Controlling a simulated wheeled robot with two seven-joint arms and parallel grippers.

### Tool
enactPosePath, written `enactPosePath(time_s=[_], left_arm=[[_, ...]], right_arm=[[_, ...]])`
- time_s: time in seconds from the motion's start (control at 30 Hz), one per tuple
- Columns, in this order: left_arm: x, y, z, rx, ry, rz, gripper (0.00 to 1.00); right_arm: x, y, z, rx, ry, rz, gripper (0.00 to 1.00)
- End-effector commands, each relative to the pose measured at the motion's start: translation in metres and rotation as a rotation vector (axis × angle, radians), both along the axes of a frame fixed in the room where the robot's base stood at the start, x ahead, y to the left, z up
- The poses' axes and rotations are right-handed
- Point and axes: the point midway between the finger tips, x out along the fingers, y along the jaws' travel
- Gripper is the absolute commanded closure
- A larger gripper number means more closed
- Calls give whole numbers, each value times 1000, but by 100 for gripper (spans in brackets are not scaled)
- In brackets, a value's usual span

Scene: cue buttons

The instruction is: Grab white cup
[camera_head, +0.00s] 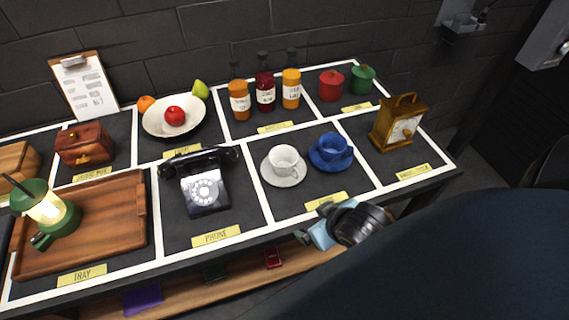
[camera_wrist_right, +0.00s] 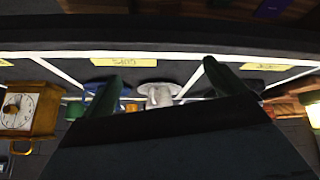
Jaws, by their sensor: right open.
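The white cup (camera_head: 284,158) stands upright on a white saucer (camera_head: 283,179) in the cups section of the table. It also shows in the right wrist view (camera_wrist_right: 160,97), seen between my two fingers. The blue cup (camera_head: 331,148) on its blue saucer is just right of it. My right gripper (camera_head: 325,228) is at the table's front edge, in front of the cups and apart from them. In the right wrist view the fingers (camera_wrist_right: 160,70) are spread with nothing between them. My left gripper is not in view.
A black telephone (camera_head: 204,182) stands left of the white cup, and a wooden clock (camera_head: 398,123) stands right of the blue cup. Jars (camera_head: 265,92) and a fruit bowl (camera_head: 174,118) are behind. A lower shelf (camera_head: 215,285) holds small items.

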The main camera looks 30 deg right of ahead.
Motion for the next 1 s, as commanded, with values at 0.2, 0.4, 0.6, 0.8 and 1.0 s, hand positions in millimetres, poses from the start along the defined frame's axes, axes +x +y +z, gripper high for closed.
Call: enactPosePath(time_s=[0.2, 0.4, 0.6, 0.8, 1.0], left_arm=[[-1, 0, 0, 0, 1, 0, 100], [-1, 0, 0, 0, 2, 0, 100], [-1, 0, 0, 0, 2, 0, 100], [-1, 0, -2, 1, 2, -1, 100], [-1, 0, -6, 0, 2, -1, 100]], right_arm=[[35, -27, 12, 0, -233, -22, 5], [65, -44, 22, 53, -445, 28, 5], [78, -50, 30, 128, -569, 101, 5], [93, -49, 28, 152, -599, 122, 5], [124, -46, 15, 149, -597, 121, 5]])
